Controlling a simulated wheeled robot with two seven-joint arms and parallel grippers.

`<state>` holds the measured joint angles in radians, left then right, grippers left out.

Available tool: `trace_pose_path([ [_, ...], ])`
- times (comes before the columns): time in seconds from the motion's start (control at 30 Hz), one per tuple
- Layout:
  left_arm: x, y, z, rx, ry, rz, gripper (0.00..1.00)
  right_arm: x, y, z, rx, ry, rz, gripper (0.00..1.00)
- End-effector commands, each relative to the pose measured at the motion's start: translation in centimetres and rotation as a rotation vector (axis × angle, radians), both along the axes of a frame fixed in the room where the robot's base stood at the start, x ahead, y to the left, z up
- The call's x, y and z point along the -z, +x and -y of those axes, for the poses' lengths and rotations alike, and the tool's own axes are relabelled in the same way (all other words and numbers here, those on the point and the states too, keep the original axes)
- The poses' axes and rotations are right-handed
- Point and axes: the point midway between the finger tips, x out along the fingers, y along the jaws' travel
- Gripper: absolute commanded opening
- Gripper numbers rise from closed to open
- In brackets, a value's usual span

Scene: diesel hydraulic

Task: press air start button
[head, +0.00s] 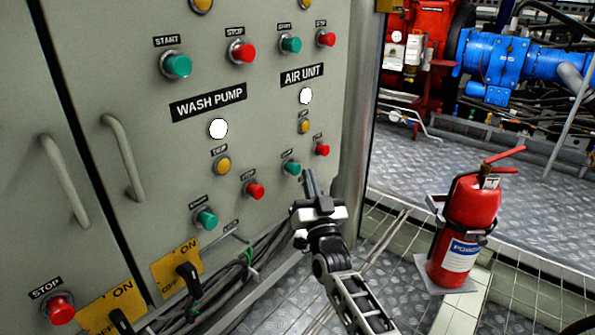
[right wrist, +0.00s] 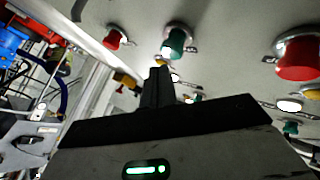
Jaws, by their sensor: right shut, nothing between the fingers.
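The AIR UNIT label (head: 303,75) is on the grey panel. Below it are a white lamp (head: 306,96), a yellow lamp (head: 304,127), a green start button (head: 291,168) and a red stop button (head: 322,149). My right gripper (head: 309,174) is shut and empty, its fingers pointing up just right of and below the green button in the head view. In the right wrist view, the fingers (right wrist: 160,74) show below the green button (right wrist: 176,42), with the red button (right wrist: 115,38) to its left. Contact with the panel cannot be made out. My left gripper is not in view.
WASH PUMP buttons, including a red one (head: 255,190) and a green one (head: 206,218), sit to the left. Cables (head: 235,275) run below the panel. A fire extinguisher (head: 467,228) stands on the floor to the right. Blue machinery (head: 500,60) is behind.

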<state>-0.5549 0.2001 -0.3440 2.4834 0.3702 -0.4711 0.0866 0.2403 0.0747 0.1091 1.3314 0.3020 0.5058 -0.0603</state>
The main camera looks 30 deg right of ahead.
Motion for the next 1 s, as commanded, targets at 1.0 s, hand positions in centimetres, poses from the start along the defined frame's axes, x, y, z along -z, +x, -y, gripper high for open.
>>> trace_pose_path([
  [1.0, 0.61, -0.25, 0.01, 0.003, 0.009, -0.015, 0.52, -0.01, -0.04, 0.04, 0.000, 0.000, 0.001, 0.00],
])
